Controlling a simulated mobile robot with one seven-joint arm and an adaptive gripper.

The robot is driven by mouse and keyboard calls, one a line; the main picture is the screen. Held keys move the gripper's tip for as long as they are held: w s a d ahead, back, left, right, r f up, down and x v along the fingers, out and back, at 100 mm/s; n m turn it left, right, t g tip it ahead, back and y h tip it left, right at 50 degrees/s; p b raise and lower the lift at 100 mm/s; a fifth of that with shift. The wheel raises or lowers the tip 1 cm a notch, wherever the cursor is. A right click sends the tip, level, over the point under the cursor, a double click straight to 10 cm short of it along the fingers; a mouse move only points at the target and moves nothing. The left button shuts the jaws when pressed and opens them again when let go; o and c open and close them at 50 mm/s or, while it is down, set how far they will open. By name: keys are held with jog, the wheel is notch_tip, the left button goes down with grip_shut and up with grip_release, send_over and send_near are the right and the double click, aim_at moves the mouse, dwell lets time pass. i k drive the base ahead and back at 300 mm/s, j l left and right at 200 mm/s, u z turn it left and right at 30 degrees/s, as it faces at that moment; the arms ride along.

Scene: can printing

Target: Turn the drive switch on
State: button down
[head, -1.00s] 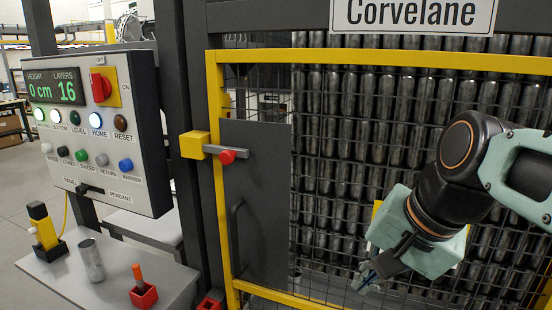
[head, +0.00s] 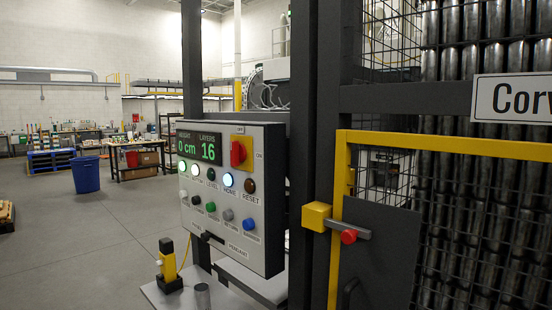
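The panel's display (head: 198,147) reads 0 cm and 16. My gripper is not in view.
The yellow-framed guard door (head: 342,190) with a red-knobbed latch (head: 348,236) stands right of the panel. Below the panel are a yellow and black handheld device (head: 169,265) and a metal can (head: 202,296). Open floor lies left, with a blue bin (head: 86,174).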

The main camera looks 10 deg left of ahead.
aim_at(238, 153)
jog(key=u, duration=0.95)
jog(key=i+u, duration=0.15)
